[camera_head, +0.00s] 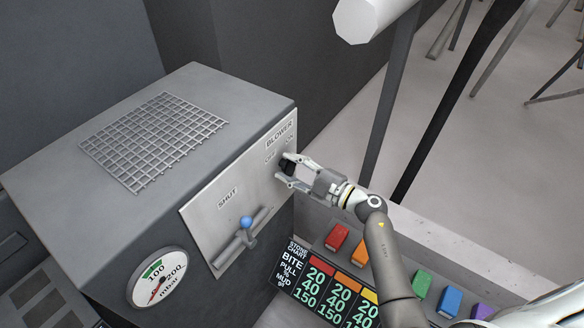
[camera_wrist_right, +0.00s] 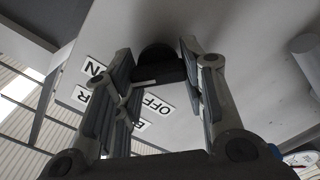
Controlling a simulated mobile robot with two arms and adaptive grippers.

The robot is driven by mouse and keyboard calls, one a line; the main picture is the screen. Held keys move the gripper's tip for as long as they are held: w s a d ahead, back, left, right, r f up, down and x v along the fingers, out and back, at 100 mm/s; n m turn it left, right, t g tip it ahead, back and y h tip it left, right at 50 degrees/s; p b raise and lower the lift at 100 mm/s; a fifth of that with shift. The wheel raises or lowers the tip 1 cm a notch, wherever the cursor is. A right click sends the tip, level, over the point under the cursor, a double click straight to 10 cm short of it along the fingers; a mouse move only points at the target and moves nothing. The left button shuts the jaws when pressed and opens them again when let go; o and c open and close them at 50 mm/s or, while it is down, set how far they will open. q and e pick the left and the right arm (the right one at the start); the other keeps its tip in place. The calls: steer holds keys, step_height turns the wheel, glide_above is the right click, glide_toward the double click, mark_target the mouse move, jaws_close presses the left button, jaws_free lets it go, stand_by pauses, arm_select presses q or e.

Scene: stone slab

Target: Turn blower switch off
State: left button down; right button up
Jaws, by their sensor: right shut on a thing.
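The blower switch (camera_head: 288,165) is a small black knob on the light panel (camera_head: 222,205) at the front of the grey machine. The word BLOWER is printed above it, with OFF and ON labels near it. My right gripper (camera_head: 290,173) reaches in from the right, with its fingers shut on the knob. In the right wrist view the dark knob (camera_wrist_right: 158,66) sits between the two fingertips, and the OFF label shows between the fingers. The fingers partly hide the knob, so I cannot tell which label it points to. My left gripper is not in view.
A lever with a blue ball (camera_head: 246,222) sits lower on the panel beside the word SHUT. A round pressure gauge (camera_head: 157,278) is at the lower left. A grating (camera_head: 153,138) lies on the machine's top. Coloured blocks (camera_head: 337,237) and a stone chart (camera_head: 330,290) lie below my right arm.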

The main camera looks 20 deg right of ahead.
steer(key=shift+f+n, duration=0.1)
steer(key=shift+n, duration=0.2)
steer(key=n+b, duration=0.1)
steer(key=n, duration=0.2)
steer(key=shift+f+n, duration=0.15)
steer(key=shift+n, duration=0.15)
steer(key=n+b, duration=0.1)
steer(key=n, duration=0.2)
steer(key=shift+f+n+b, duration=0.2)
steer(key=shift+n+b, duration=0.1)
steer(key=shift+b, duration=0.05)
steer(key=n+b, duration=0.2)
steer(key=n, duration=0.2)
steer(key=shift+f, duration=0.1)
steer(key=shift+n+b, duration=1.2)
steer(key=shift+n, duration=0.9)
steer(key=o, duration=1)
steer(key=shift+o, duration=0.2)
steer(key=shift+d, duration=0.1)
